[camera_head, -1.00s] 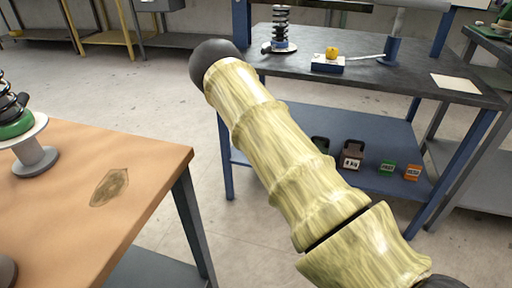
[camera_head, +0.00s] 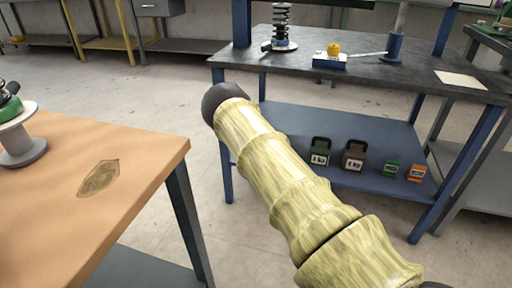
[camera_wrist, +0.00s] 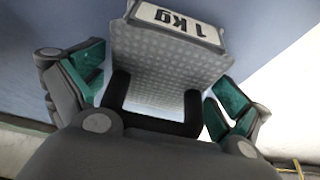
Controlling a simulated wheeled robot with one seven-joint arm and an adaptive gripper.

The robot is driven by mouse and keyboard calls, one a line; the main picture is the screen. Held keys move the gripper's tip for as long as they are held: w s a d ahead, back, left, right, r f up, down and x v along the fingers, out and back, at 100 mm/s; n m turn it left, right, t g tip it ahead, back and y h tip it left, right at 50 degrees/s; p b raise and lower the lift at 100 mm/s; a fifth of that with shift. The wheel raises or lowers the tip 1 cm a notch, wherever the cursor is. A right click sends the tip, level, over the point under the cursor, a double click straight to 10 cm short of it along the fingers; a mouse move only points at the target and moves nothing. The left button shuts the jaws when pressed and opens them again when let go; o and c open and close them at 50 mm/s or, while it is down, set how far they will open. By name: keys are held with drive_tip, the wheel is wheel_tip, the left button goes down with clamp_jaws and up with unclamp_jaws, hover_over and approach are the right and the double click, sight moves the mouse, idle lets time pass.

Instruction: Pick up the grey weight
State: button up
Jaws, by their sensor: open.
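The grey weight (camera_wrist: 170,60) fills the middle of the wrist view, its white label reading "1kg" upside down. It has a pale dotted surface and a black handle (camera_wrist: 150,120) towards my gripper. My gripper (camera_wrist: 158,88) is open, with one green-padded finger on each side of the weight. I cannot tell whether either pad touches it. In the head view my gripper does not show, and I cannot make out the grey weight for sure; my arm covers part of the blue lower shelf (camera_head: 390,140).
On that shelf stand a dark green weight (camera_head: 320,152), a brown weight (camera_head: 354,156), a small green block (camera_head: 391,169) and an orange block (camera_head: 417,173). A wooden-topped table (camera_head: 130,150) is at left. A spring stand (camera_head: 282,28) is on the dark worktop above.

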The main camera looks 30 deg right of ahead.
drive_tip(key=c, duration=1.5)
drive_tip(key=shift+w, duration=0.1)
drive_tip(key=shift+c, duration=1)
drive_tip(key=shift+r, duration=0.1)
